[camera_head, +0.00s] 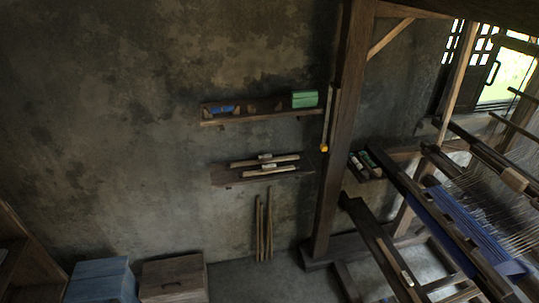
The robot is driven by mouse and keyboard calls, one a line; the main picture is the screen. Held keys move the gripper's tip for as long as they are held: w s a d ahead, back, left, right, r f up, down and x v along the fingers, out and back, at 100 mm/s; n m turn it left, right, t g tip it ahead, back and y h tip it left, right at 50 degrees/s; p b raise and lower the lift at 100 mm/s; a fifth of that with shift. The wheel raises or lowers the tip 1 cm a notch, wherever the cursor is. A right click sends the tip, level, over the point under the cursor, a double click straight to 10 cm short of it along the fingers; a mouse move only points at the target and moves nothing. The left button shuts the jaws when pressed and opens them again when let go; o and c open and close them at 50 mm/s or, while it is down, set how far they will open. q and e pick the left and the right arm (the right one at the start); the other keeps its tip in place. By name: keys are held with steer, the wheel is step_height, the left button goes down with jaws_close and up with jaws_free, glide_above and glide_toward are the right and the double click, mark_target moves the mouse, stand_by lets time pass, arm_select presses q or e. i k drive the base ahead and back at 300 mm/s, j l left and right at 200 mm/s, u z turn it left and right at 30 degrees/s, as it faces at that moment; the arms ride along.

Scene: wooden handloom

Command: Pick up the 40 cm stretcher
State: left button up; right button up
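Two pale wooden bars lie on the lower wall shelf (222,177). The rear bar (284,158) and the front bar (268,172) lie roughly side by side, each with a light patch near its middle. They look like stretchers, but I cannot tell which is the 40 cm one; no marking is readable. Several thin sticks (264,225) lean upright on the wall below that shelf. Neither of my grippers is in view.
The upper shelf (235,118) holds a blue item (228,109) and a green box (304,99). The wooden loom (332,150) with blue cloth (466,225) fills the right side. A blue chest (98,282) and a wooden chest (174,278) stand at the lower left.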

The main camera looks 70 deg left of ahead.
mark_target(267, 158)
steer(key=u, duration=2.35)
steer(key=i+j, duration=0.15)
steer(key=i, duration=0.2)
steer(key=i+j, duration=0.15)
steer(key=i, duration=0.2)
steer(key=i+j, duration=0.15)
steer(key=i, duration=0.25)
